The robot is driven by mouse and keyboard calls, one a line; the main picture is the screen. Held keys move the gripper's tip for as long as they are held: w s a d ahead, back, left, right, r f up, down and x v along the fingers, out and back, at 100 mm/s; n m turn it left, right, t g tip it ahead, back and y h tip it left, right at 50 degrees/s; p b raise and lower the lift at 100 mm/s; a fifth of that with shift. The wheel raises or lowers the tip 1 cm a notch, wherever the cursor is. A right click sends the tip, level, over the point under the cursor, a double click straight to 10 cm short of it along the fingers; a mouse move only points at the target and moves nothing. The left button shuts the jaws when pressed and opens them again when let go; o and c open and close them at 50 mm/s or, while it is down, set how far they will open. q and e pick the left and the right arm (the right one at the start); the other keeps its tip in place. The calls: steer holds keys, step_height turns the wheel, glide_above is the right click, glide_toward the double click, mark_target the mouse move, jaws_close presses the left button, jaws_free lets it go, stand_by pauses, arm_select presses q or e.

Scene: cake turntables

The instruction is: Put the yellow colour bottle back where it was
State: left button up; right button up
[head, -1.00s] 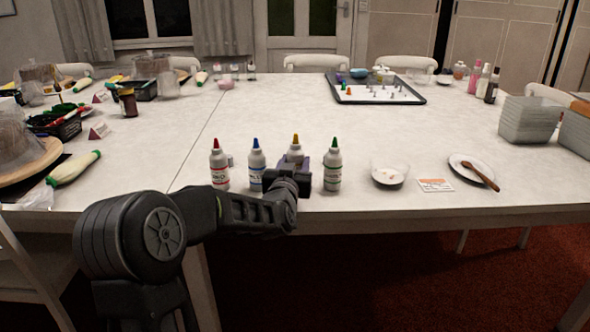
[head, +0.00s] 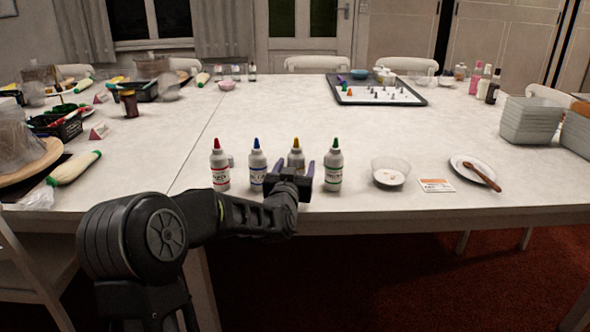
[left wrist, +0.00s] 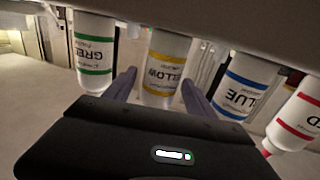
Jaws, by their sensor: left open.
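The yellow colour bottle (head: 296,156) stands upright on the table near its front edge, between the blue-capped bottle (head: 257,164) and the green-capped bottle (head: 333,166). The red-capped bottle (head: 219,165) stands at the left end of this row. My left gripper (head: 291,174) is open just in front of the yellow bottle, which is partly hidden behind it. In the left wrist view, which is upside down, the yellow-labelled bottle (left wrist: 167,69) is between the open fingers (left wrist: 160,88), with a gap on each side. The green (left wrist: 93,55) and blue (left wrist: 243,82) bottles stand outside the fingers. My right gripper is not in view.
A glass bowl (head: 390,173), a small card (head: 437,185) and a plate (head: 462,164) with a brown utensil lie right of the bottles. A dark-rimmed tray (head: 421,100) is farther back. The table's middle is clear.

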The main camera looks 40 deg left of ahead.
arm_select(q)
steer(key=shift+r, duration=0.15)
steer(key=shift+s+d, duration=0.15)
steer(key=shift+s, duration=0.1)
steer(key=v, duration=1.1)
steer(key=shift+s+p, duration=0.25)
steer(key=shift+p, duration=0.15)
